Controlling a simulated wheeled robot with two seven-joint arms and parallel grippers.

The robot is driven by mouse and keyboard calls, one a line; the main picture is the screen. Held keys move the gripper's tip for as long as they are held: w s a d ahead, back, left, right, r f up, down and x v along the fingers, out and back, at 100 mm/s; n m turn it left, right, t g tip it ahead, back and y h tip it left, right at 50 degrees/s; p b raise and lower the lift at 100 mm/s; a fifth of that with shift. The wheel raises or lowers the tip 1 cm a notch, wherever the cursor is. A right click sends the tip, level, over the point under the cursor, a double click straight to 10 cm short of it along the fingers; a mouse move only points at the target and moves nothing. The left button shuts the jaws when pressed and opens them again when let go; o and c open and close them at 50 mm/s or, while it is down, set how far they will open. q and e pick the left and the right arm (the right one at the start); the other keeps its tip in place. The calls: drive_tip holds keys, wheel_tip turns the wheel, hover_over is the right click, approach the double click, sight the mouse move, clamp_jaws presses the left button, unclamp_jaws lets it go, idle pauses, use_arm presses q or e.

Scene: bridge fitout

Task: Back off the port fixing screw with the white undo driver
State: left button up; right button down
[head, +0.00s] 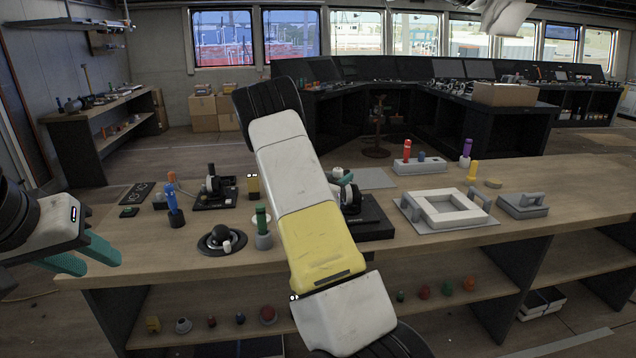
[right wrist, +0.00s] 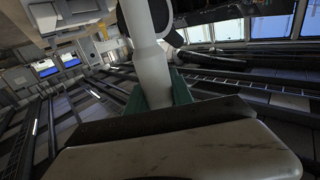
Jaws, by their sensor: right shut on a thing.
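The white undo driver (right wrist: 152,65) is held between the teal fingers of my right gripper (right wrist: 164,92) in the right wrist view. In the head view a small white end of it (head: 337,171) and a teal finger of my right gripper (head: 345,178) show beside my arm, which hides the rest. They are over or near a black-based lever unit (head: 372,222). Another black lever unit (head: 212,190) stands further left. I cannot make out the port fixing screw or whether the driver touches it. My left gripper (head: 88,258) is open and empty at the bench's left front.
My right arm crosses the bench's middle.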

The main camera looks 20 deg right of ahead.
sight(341, 168)
drive_tip(key=shift+r, duration=1.8)
